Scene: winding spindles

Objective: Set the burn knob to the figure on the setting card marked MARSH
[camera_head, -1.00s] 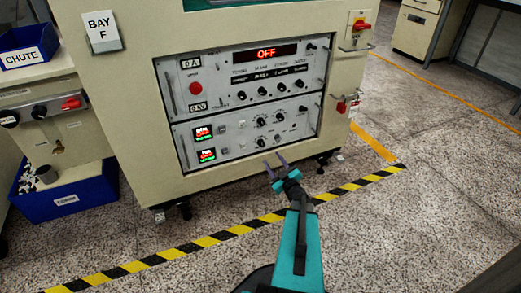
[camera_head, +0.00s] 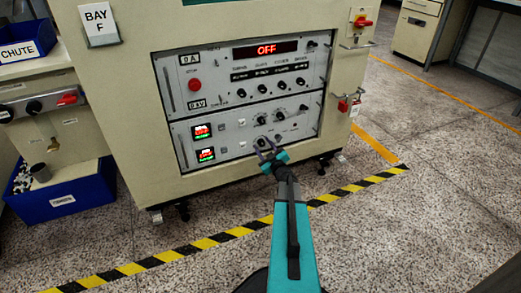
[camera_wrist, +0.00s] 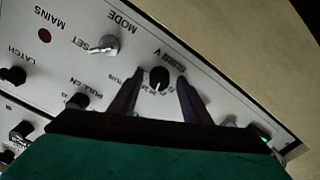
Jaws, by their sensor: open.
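A small black knob (camera_wrist: 158,79) with a white pointer line and a ring of figures sits between my fingertips in the wrist view. Its label ends in V; the rest is too blurred to read. My gripper (camera_wrist: 159,84) is open, with one purple finger on each side of the knob; I cannot tell whether they touch it. In the head view my gripper (camera_head: 268,147) is at the lower right part of the cabinet's control panel (camera_head: 225,151). I see no setting card marked MARSH.

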